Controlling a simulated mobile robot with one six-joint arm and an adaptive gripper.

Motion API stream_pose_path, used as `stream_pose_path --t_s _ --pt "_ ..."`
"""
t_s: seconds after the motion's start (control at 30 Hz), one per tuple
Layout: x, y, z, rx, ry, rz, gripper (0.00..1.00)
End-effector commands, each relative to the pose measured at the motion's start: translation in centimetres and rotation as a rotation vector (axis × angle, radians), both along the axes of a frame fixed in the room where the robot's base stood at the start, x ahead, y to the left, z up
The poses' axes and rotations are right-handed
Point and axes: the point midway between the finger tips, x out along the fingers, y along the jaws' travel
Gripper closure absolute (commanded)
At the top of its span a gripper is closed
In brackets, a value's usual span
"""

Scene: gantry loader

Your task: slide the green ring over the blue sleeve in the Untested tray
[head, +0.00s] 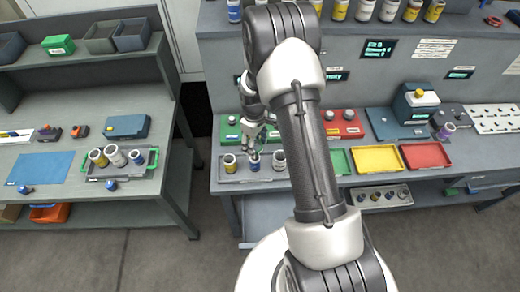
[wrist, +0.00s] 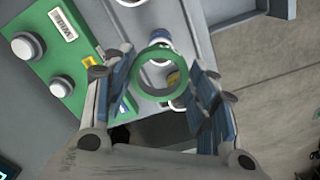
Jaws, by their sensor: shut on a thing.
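My gripper (wrist: 163,88) is shut on the green ring (wrist: 137,86), which sits between its fingertips in the wrist view. In the head view my gripper (head: 256,146) is just above the blue sleeve (head: 254,166), the middle one of three sleeves in a grey tray (head: 241,179). A yellow sleeve (head: 230,164) stands to its left and a white-grey one (head: 279,163) to its right. Whether the ring touches the blue sleeve I cannot tell. The tray's label is unreadable.
A green block with white knobs (wrist: 48,62) lies beside the tray. Green, yellow (head: 377,160) and red trays (head: 426,156) stand to the right. Another tray with green handles (head: 153,160) holds several sleeves on the left bench. My arm hides part of the main bench.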

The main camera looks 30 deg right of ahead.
Motion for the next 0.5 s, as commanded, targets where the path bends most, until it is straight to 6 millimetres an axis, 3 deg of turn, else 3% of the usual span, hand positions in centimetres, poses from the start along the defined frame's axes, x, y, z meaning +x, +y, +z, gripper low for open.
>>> stream_pose_path --t_s 0.5 --pt "0.0 0.0 -2.2 0.000 0.000 0.000 0.78"
